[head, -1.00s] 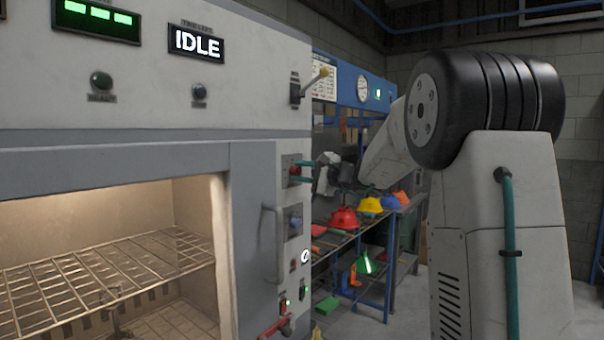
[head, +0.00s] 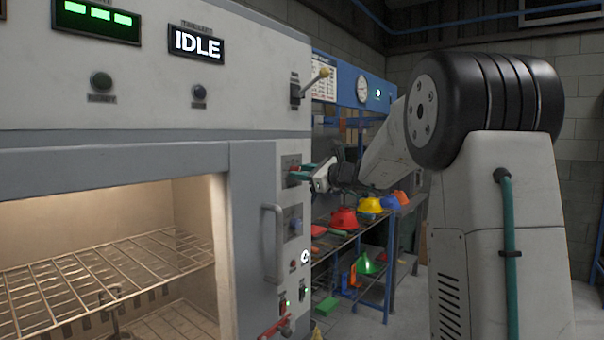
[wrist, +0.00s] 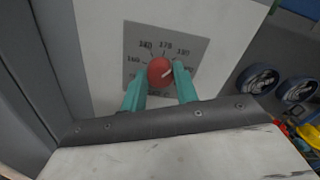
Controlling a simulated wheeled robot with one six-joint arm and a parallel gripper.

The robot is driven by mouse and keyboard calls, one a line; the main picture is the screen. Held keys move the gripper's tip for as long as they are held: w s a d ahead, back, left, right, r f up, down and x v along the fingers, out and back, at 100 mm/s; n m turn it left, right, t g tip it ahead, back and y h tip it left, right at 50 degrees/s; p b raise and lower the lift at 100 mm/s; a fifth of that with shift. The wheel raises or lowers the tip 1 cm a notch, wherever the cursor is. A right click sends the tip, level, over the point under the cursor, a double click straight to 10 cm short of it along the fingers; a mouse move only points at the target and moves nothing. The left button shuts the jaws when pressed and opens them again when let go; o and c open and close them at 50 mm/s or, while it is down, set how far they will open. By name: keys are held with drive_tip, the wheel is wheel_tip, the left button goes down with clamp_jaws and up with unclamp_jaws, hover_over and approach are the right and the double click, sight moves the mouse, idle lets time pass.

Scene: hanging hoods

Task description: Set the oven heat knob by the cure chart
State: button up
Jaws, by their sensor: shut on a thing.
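The red heat knob (wrist: 160,71) sits on a grey dial plate (wrist: 190,45) in the wrist view, with numbers around it; 170 and 180 seem to be among them, the rest too small to read surely. A white mark on the knob slants up to the right. My gripper (wrist: 159,79) is shut on the knob, one teal finger on each side. In the head view my gripper (head: 300,172) reaches the oven's right-hand panel, and its fingers largely hide the knob. The cure chart (head: 323,80) looks like the white sheet behind the oven, too small to read.
The oven's display (head: 196,43) reads IDLE. A rack with colored hoods (head: 370,206) stands behind my gripper.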

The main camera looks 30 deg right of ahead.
drive_tip(key=shift+f+m, duration=0.15)
drive_tip(key=shift+m, duration=0.25)
drive_tip(key=o, duration=1)
drive_tip(key=shift+c, duration=0.2)
drive_tip(key=v, duration=0.8)
